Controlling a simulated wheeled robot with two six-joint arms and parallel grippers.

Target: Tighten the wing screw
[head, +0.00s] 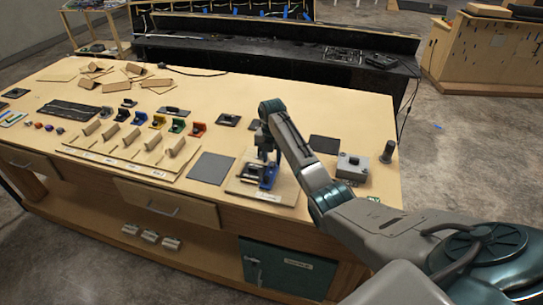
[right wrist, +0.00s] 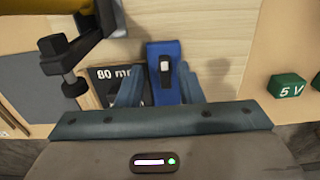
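A fixture on a wooden board (head: 240,187) stands near the bench's front edge, with a grey clamp and a blue part (head: 269,178). In the right wrist view the blue part (right wrist: 164,60) has a small light piece in a dark slot. I cannot tell for sure which piece is the wing screw; a dark screw with a knob (right wrist: 73,85) shows on the clamp at the left. My right gripper (head: 267,158) points down over the fixture. Its fingers (right wrist: 160,85) are apart, one on each side of the blue part, with no clear grip. My left gripper is out of view.
A grey box (head: 352,168) and a dark cylinder (head: 387,152) stand to the right on the bench. A dark mat (head: 211,168) lies left of the fixture, with a row of coloured clips beyond it. A green 5 V block (right wrist: 287,86) shows in the wrist view.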

